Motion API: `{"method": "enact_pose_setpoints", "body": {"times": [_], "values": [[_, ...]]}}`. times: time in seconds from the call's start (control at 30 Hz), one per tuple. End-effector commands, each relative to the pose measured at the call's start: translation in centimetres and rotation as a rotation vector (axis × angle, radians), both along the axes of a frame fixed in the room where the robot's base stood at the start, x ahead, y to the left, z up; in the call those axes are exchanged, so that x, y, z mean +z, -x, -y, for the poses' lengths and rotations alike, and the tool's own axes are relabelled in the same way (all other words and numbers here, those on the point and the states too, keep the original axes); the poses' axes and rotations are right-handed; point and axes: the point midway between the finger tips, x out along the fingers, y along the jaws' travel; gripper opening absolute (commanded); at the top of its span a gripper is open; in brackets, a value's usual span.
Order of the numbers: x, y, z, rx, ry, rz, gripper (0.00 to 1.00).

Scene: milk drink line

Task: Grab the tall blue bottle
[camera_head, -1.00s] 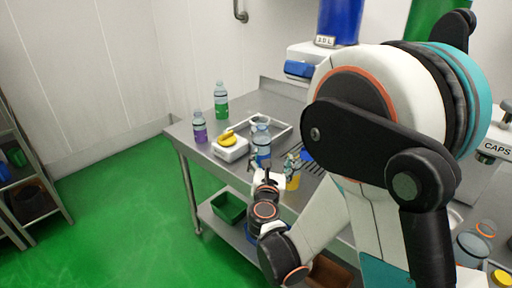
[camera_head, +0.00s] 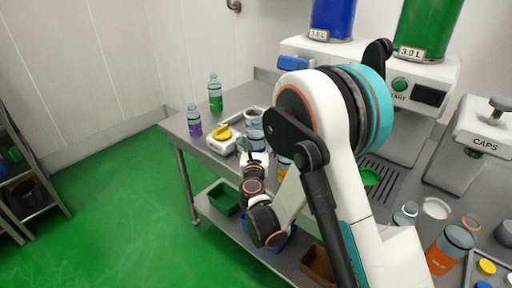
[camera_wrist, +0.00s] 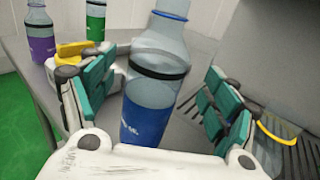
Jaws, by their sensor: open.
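The tall blue bottle (camera_wrist: 146,115), clear with a blue label and a dark band near its neck, stands upright between the fingers of my gripper (camera_wrist: 160,80) in the wrist view. The teal-padded fingers are open, one on each side of it. The left finger looks close to the bottle; I cannot tell whether it touches. A wider gap shows on the right. In the head view the bottle (camera_head: 255,127) is partly hidden behind my gripper (camera_head: 256,156) on the metal table.
A purple-label bottle (camera_head: 194,122) and a green-label bottle (camera_head: 215,94) stand at the table's left end. A white device with a yellow top (camera_head: 222,140) is close left of the blue bottle. An orange-label bottle (camera_head: 449,250) stands front right. Dispensing machines line the back.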

Motion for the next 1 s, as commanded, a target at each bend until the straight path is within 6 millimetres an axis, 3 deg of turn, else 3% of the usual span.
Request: {"method": "enact_pose_setpoints", "body": {"times": [0.3, 0.6, 0.8, 1.0], "values": [[-0.3, -4.2, -0.3, -0.001, 0.000, 0.000, 0.80], [-0.1, -4.7, -0.3, 0.000, 0.000, 0.000, 0.80], [-0.1, -4.7, -0.3, 0.000, 0.000, 0.000, 0.37], [-0.1, -4.7, -0.3, 0.000, 0.000, 0.000, 0.37]]}}
